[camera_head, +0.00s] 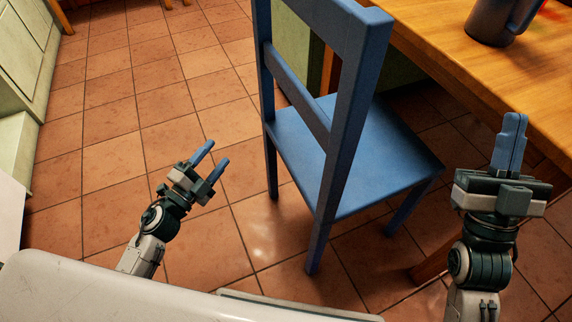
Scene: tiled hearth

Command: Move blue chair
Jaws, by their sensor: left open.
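A blue wooden chair (350,165) stands upright on the tiled floor in the middle of the head view, its seat beside the table and its backrest towards me. The top of its backrest is cut off by the upper picture edge. My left gripper (212,157) is to the left of the chair, apart from it, with its two blue fingers spread and nothing between them. My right gripper (511,135) is to the right of the chair, in front of the table edge. Its blue fingers point up and appear to overlap, so the gap between them cannot be made out.
A wooden table (440,50) fills the upper right, with a dark mug (490,22) on it. Its legs stand close to the chair's right side. Pale green cabinets (22,60) line the far left. The tiled floor (110,110) left of the chair is clear.

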